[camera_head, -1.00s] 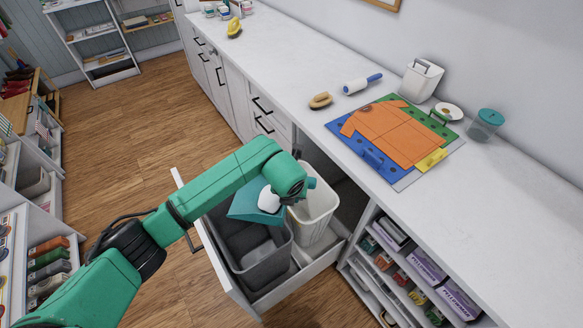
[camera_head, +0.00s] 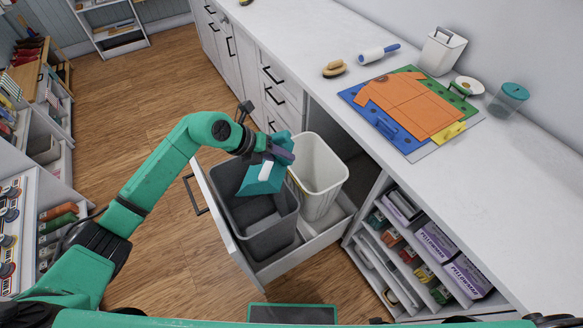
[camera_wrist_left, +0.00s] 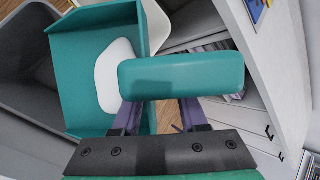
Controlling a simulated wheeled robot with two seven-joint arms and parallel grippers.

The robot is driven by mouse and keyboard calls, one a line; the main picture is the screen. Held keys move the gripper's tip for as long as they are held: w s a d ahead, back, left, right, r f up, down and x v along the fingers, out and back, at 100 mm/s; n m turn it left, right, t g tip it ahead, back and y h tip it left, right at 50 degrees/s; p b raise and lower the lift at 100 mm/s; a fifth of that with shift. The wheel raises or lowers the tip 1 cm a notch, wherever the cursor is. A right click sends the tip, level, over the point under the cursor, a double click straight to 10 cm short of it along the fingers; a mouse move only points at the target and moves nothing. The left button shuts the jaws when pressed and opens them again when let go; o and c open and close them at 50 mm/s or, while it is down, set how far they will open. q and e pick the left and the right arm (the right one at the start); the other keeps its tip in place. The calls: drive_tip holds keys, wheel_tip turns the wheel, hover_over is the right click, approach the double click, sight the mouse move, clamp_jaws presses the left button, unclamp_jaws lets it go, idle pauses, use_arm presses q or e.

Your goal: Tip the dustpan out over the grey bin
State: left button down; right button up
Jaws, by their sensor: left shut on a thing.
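The teal dustpan (camera_head: 258,184) is above the grey bin (camera_head: 268,240), near its far right rim, and looks tilted. My left gripper (camera_head: 282,150) is shut on the dustpan's handle. In the left wrist view the handle (camera_wrist_left: 180,75) crosses between the fingers, and the pan (camera_wrist_left: 78,75) extends left toward the grey bin (camera_wrist_left: 22,95). A white rounded thing (camera_wrist_left: 115,75) shows in the pan, partly hidden by the handle; I cannot tell whether it is loose. The grey bin's visible inside looks empty. My right gripper is out of view.
A white bin (camera_head: 322,180) stands right beside the grey bin in the pulled-out drawer (camera_head: 222,218). The counter (camera_head: 440,185) runs along the right, with a folding board (camera_head: 410,108), brush and lint roller. Open shelves with boxes (camera_head: 430,245) are below it.

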use_arm(q)
drive_tip(key=w+a+r+n+h+b, duration=0.1)
drive_tip(key=w+a+r+h+b, duration=0.1)
drive_tip(key=a+h+b, duration=0.3)
drive_tip(key=a+b, duration=0.2)
drive_tip(key=shift+a+r+b, duration=0.15)
drive_tip(key=shift+a+b, duration=0.2)
idle(0.6)
